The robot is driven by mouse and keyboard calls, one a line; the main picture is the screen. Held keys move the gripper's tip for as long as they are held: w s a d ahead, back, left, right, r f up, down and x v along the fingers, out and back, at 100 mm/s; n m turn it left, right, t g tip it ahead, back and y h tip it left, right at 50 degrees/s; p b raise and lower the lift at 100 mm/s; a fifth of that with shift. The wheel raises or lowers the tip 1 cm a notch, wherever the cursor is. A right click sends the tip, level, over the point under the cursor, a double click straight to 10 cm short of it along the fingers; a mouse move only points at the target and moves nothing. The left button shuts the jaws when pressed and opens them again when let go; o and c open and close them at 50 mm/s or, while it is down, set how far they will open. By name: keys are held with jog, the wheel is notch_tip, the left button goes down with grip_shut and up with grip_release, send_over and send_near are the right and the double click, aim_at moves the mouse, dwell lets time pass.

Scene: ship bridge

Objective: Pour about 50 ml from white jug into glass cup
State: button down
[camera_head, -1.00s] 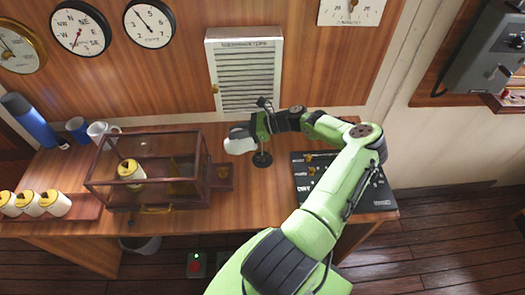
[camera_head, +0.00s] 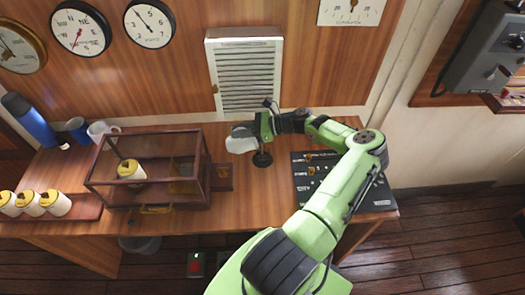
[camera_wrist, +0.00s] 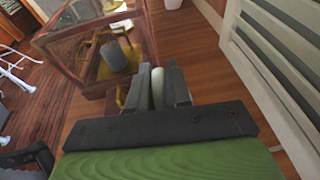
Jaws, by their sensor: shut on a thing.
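My gripper (camera_head: 250,132) is above the desk, in front of the louvred panel. It is shut on a white vessel, apparently the white jug (camera_head: 241,145), which looks tilted with its grey upper part beside the fingers. In the wrist view my gripper (camera_wrist: 158,88) has a pale, narrow part of the jug (camera_wrist: 157,86) between its fingers; the rest is hidden. I cannot make out the glass cup in either view. A small wooden holder (camera_head: 222,178) stands left of and below the jug in the head view; its contents are unclear.
A white mug (camera_head: 100,130), blue mug (camera_head: 77,129) and blue flask (camera_head: 33,125) stand further left.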

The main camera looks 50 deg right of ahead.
aim_at(229, 139)
jog(key=shift+s+d+r+t+y, duration=0.25)
jog(key=shift+s+r+t+y, duration=0.05)
jog(key=shift+t, duration=0.1)
dwell(0.6)
jog(key=w+a+f+g+h, duration=0.1)
jog(key=w+a+f+g+h+b, duration=0.1)
jog(key=w+g, duration=0.1)
jog(key=shift+a+f, duration=0.1)
jog(key=shift+a, duration=0.05)
jog(key=shift+w+a+r+g+h, duration=0.2)
jog(key=shift+r+g+h, duration=0.05)
jog(key=shift+g+h, duration=0.3)
jog(key=shift+a+g+h+p, duration=0.1)
jog(key=shift+g+h+p, duration=0.15)
jog(key=shift+g+p, duration=0.3)
jog(key=shift+w+a+f+g+h+p, duration=0.25)
jog(key=shift+w+f+p, duration=0.2)
jog(key=shift+p, duration=0.25)
jog(key=shift+f, duration=0.1)
jog(key=shift+s+d, duration=0.1)
